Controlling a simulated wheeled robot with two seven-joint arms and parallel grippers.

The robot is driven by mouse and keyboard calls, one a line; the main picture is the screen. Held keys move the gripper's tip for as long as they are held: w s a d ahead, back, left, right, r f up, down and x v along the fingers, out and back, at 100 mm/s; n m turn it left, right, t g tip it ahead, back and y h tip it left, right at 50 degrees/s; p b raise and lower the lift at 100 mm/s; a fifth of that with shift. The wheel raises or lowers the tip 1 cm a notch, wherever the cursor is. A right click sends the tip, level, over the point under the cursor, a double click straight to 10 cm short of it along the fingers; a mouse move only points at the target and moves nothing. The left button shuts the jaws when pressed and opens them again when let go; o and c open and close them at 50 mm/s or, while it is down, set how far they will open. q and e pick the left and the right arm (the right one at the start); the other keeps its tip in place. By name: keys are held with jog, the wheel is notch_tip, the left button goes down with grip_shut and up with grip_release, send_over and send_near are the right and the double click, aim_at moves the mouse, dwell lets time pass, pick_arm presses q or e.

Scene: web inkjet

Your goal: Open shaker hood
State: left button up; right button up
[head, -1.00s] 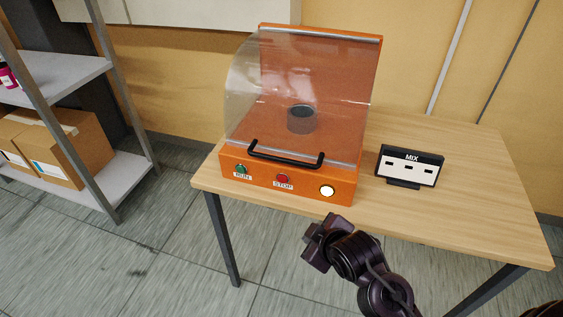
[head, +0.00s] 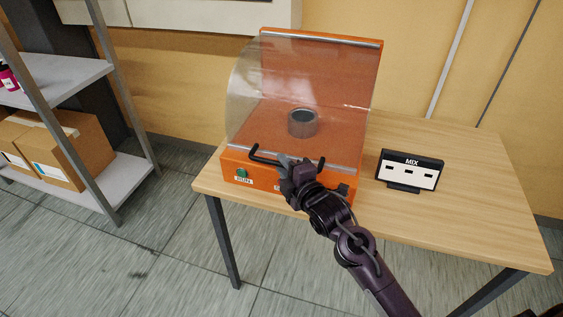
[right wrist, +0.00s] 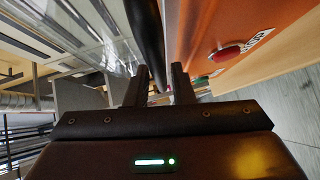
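The orange shaker (head: 235,160) stands on the wooden table. Its clear curved hood (head: 243,90) is down over a grey cylinder (head: 302,123). The black hood handle (head: 262,155) runs along the low front edge, its middle hidden behind my right gripper (head: 294,166). In the right wrist view the handle (right wrist: 147,35) reaches down towards the gap between the fingertips (right wrist: 160,70). The fingers are apart; I cannot tell whether they touch the handle. The red STOP button (right wrist: 225,53) shows beside the fingers. My left gripper is not in view.
A MIX sign (head: 410,170) stands on the table (head: 470,210) right of the shaker. The green RUN button (head: 241,173) is on the shaker's front. A shelf with cardboard boxes (head: 60,150) stands at the left. The table's right side is otherwise clear.

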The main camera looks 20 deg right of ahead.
jog(key=shift+w+a+f, duration=0.1)
jog(key=shift+w+a, duration=0.1)
jog(key=shift+w, duration=0.45)
grip_shut()
